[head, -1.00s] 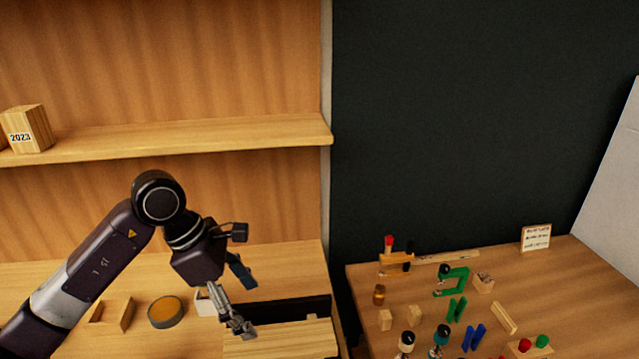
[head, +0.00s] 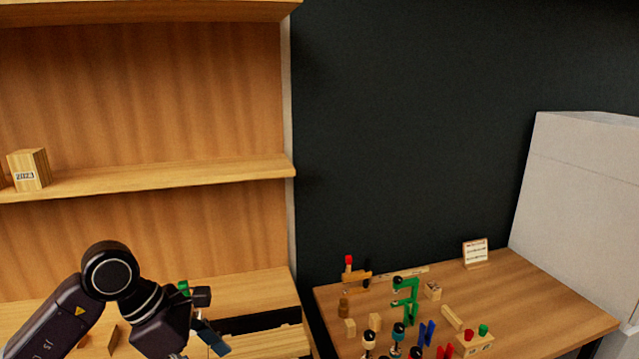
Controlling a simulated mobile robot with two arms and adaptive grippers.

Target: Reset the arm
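My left arm comes in from the lower left, with its dark wrist (head: 160,330) at the bottom of the head view. One blue-grey finger of my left gripper (head: 211,338) shows near the bottom edge, in front of the shelf's lower board. The other finger is cut off by the frame, so how far the gripper is open cannot be seen. I see nothing held in the visible part. My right arm and gripper are out of view.
A wooden shelf unit (head: 150,176) with a block marked 2023 (head: 29,170) stands at left. The bench (head: 540,305) at right carries several clamps, including a green one (head: 405,300), and a small sign (head: 475,253).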

